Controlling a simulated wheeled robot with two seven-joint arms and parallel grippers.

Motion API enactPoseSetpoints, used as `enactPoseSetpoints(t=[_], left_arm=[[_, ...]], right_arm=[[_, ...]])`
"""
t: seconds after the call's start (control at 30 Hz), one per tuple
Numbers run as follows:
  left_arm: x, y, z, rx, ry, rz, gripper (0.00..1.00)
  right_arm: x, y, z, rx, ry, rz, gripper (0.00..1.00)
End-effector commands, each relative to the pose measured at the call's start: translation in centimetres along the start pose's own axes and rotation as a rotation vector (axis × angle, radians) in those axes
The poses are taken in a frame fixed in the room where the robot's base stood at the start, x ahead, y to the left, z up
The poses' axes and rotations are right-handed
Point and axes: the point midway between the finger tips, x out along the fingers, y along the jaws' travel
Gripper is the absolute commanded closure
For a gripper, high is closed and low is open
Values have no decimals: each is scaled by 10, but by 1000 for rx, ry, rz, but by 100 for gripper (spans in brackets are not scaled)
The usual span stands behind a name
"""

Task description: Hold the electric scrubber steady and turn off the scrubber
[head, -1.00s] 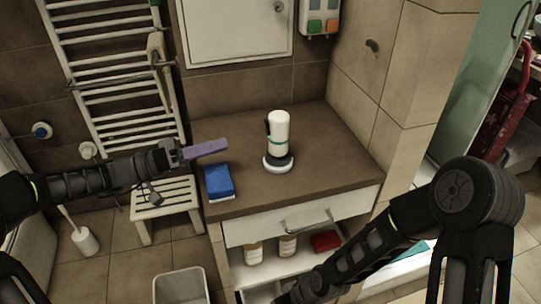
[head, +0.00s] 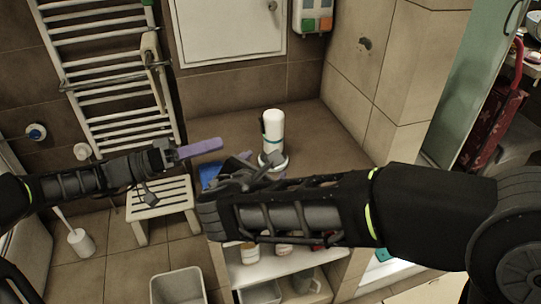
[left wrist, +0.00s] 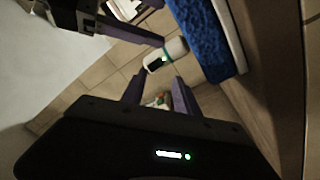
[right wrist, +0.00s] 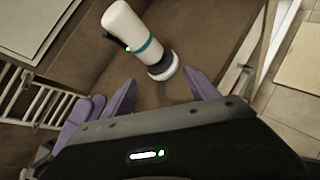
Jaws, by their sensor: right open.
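The electric scrubber (head: 273,128), white with a teal band and a round white base, stands upright on the brown counter. It also shows in the right wrist view (right wrist: 128,25), with a dark side part and a lit green spot, and in the left wrist view (left wrist: 172,52). My left gripper (head: 218,146) has purple fingers, is open and empty, and is left of the scrubber. My right gripper (right wrist: 162,88) is open and empty, close in front of the scrubber's base; in the head view its wrist partly hides its fingers.
A blue sponge (head: 208,174) lies left of the scrubber, mostly hidden by my right arm; it is large in the left wrist view (left wrist: 208,40). Lower shelves with bottles (head: 248,252) are below the counter. A stool (head: 160,200) and a bin (head: 178,284) stand at left.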

Motion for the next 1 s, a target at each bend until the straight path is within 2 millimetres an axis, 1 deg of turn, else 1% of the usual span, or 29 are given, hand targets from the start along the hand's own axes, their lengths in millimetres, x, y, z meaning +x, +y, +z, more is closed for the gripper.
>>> enactPoseSetpoints(t=[0.03,0.1,0.2,0.33,0.47,0.83,1.0], left_arm=[[0,0,0,0,0,0,64],[0,0,0,0,0,0,64],[0,0,0,0,0,0,64],[0,0,0,0,0,0,64],[0,0,0,0,0,0,64],[0,0,0,0,0,0,64],[0,0,0,0,0,0,64]], right_arm=[[16,-10,1,-82,-82,-4,32],[30,-12,9,-175,-195,22,32],[40,-8,16,-285,-324,75,32],[44,-1,20,-379,-429,141,32],[44,4,20,-422,-474,178,32],[46,2,19,-431,-479,181,32],[54,4,22,-431,-478,179,32]])
